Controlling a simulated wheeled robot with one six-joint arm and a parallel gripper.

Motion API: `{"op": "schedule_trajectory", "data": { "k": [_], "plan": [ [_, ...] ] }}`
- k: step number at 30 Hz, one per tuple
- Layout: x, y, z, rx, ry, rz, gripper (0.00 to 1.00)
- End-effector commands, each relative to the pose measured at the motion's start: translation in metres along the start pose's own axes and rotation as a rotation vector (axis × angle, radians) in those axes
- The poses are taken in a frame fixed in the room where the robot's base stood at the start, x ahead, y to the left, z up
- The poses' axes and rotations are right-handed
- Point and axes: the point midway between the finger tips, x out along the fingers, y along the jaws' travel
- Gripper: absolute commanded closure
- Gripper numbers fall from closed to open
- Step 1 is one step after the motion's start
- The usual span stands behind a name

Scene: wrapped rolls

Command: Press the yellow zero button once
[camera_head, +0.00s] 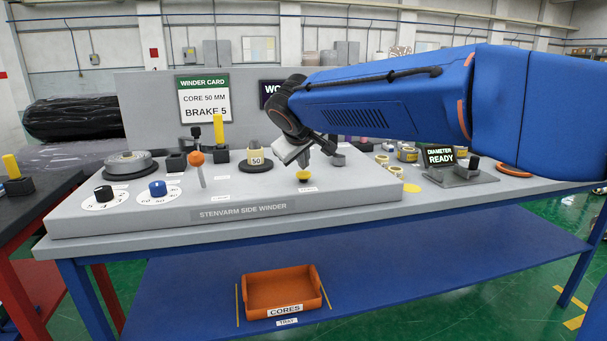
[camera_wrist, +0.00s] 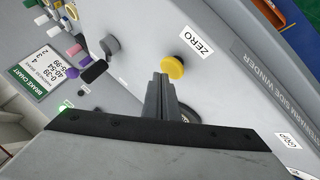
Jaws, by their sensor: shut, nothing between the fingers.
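The yellow zero button (camera_head: 304,176) is a small round knob on the grey winder panel. In the wrist view my gripper's fingertips (camera_wrist: 160,79) are shut together and empty, close beside the button's edge. I cannot tell whether they touch it.
An orange-knobbed lever (camera_head: 196,158) and a core marked 50 (camera_head: 256,158) stand left of my gripper. A grey knob (camera_wrist: 109,45) is near the button. A DIAMETER READY display (camera_head: 440,157) stands to the right. The panel front around the button is mostly clear.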

Motion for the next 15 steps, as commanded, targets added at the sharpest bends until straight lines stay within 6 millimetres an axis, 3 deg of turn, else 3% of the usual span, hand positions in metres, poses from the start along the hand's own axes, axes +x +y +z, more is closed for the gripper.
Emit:
{"op": "schedule_trajectory", "data": {
  "k": [15],
  "plan": [
    [-0.0062,0.0044,-0.0043,0.001,0.001,0.000,1.00]
  ]
}}
